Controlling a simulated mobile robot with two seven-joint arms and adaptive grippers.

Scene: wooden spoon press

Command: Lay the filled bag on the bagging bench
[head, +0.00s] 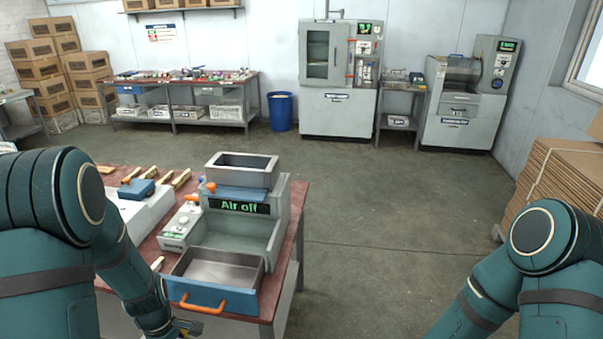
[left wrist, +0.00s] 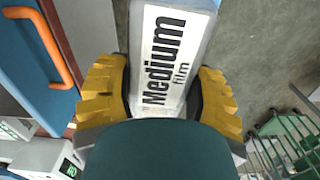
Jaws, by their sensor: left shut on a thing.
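My left gripper (left wrist: 163,95) has its yellow fingers on both sides of a pale grey, flat-faced thing labelled "Medium film" (left wrist: 172,20) and is shut on it. In the head view my left gripper (head: 186,327) is at the bottom edge, low beside the near red-topped bench (head: 284,215); what it holds is hardly visible there. I cannot tell whether the held thing is the filled bag. No bag is plain elsewhere. A second red-topped bench (head: 190,82) stands against the back wall; I cannot tell which is the bagging bench. My right gripper is out of view.
On the near bench stand a grey machine reading "Air off" (head: 239,207), a blue drawer (head: 212,296) with an orange handle, and several wooden pieces. A blue bin (head: 280,112), tall cabinet (head: 337,112) and stacked cardboard (head: 560,185) stand around. The middle floor is clear.

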